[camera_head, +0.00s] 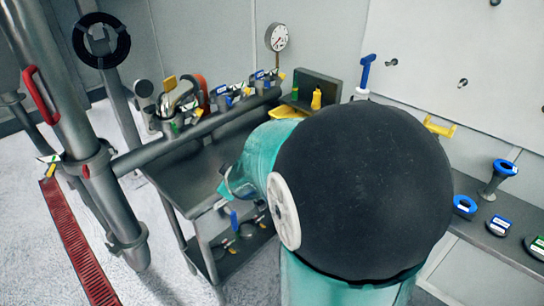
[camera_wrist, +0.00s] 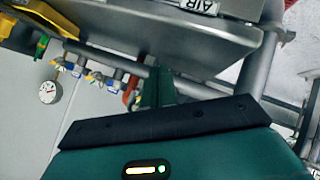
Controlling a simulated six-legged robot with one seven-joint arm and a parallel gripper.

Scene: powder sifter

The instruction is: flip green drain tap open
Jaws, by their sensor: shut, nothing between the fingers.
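A small green-and-yellow fitting with a white tag (camera_head: 49,165) sits low on the thick grey pipe at the left, above a red floor grating; it may be the green drain tap, but it is too small to read its handle position. My gripper (camera_head: 228,184) is over the grey bench at the middle, well to the right of that fitting and apart from it. Its tip is partly hidden behind my arm. In the wrist view, my gripper (camera_wrist: 157,88) shows as a narrow dark green shape beyond the black bar, with nothing visibly held.
Several blue-handled valves (camera_head: 222,97) line the pipe behind the bench (camera_head: 180,178). A pressure gauge (camera_head: 277,38) stands behind; it also shows in the wrist view (camera_wrist: 48,91). The red grating (camera_head: 77,240) and clear floor lie left. A thick upright pipe (camera_head: 75,100) stands between.

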